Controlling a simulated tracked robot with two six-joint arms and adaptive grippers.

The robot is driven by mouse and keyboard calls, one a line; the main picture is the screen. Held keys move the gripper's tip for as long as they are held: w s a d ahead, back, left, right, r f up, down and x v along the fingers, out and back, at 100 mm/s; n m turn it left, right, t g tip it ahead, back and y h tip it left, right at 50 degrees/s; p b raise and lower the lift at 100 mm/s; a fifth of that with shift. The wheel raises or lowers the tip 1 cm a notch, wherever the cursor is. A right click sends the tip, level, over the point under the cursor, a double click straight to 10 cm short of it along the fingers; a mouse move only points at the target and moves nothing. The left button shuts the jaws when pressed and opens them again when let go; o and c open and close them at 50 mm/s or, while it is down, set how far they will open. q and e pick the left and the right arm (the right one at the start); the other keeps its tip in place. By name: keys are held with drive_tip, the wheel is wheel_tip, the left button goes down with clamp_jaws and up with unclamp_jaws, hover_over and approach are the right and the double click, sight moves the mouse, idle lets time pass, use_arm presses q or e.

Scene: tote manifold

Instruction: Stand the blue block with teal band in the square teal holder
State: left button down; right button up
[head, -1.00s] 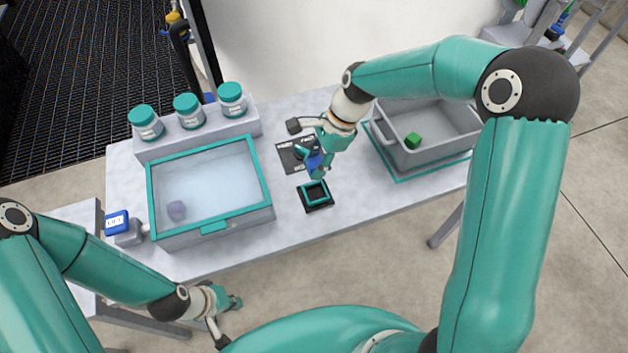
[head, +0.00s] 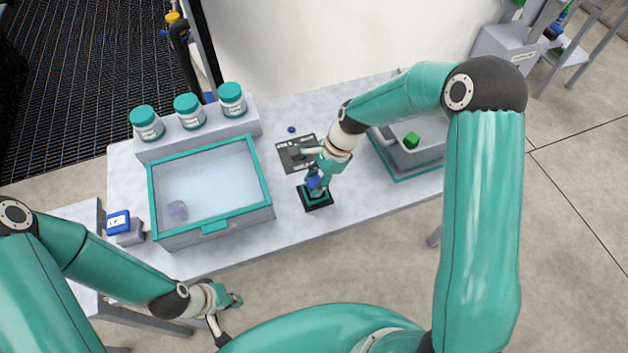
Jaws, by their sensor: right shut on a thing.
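The blue block (head: 313,183) is in my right gripper (head: 315,180), which is shut on it. The block is directly over the square teal holder (head: 318,203), which sits on a dark base on the table. The fingers hide part of the block and part of the holder, so I cannot tell whether the block's lower end is inside it. I cannot make out the teal band. My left gripper (head: 230,319) is open and empty, off the table's front edge.
A grey tote (head: 425,157) with a green cube (head: 411,139) is at right. A dark printed plate (head: 290,155) lies behind the holder. Several teal-capped jars (head: 188,113) stand at back left.

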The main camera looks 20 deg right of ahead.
drive_tip(key=shift+f+b, duration=0.4)
drive_tip(key=shift+f, duration=0.2)
drive_tip(key=o, duration=1.2)
drive_tip(key=shift+c, duration=0.2)
drive_tip(key=shift+r, duration=0.1)
drive_tip(key=shift+r+p, duration=0.6)
drive_tip(key=shift+w+d+r, duration=0.1)
drive_tip(key=shift+d+r, duration=0.05)
drive_tip(key=shift+r, duration=0.15)
drive_tip(key=b+v, duration=0.2)
drive_tip(key=v, duration=0.9)
drive_tip(key=shift+r, duration=0.15)
